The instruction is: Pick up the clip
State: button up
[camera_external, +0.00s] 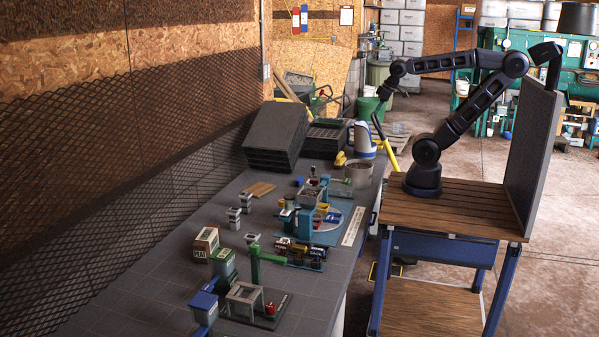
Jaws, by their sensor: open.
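I cannot pick out the clip for certain in this view; among the small items on the grey workbench (150,262) it is too small to tell or is hidden. My gripper (384,96) is at the end of my black arm, raised in the air beyond the right edge of the bench's far end. It looks empty and open, though its fingers are small and dark here. It touches nothing that I can see and is well apart from the bench items.
Black stacked trays (275,136) and a grey pot (359,173) stand farther back. A mesh-covered wall (100,160) borders the left. The bench's front left is clear.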

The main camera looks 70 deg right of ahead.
jog(key=w+d+f+n+g+h, duration=0.2)
jog(key=w+n, duration=0.2)
jog(key=w, duration=0.8)
jog(key=n+g+h, duration=0.2)
jog(key=n+g, duration=0.1)
jog(key=n, duration=1.1)
send_over(300, 177)
jog(key=a, duration=0.5)
jog(key=f, duration=3.1)
jog(key=shift+s+d+f, duration=0.15)
jog(key=shift+s+f, duration=0.05)
jog(key=shift+s, duration=0.05)
jog(key=shift+w+f, duration=0.1)
jog(key=shift+f, duration=0.45)
jog(key=x, duration=1)
jog(key=shift+w+d, duration=0.3)
jog(key=shift+d, duration=0.2)
grip_shut()
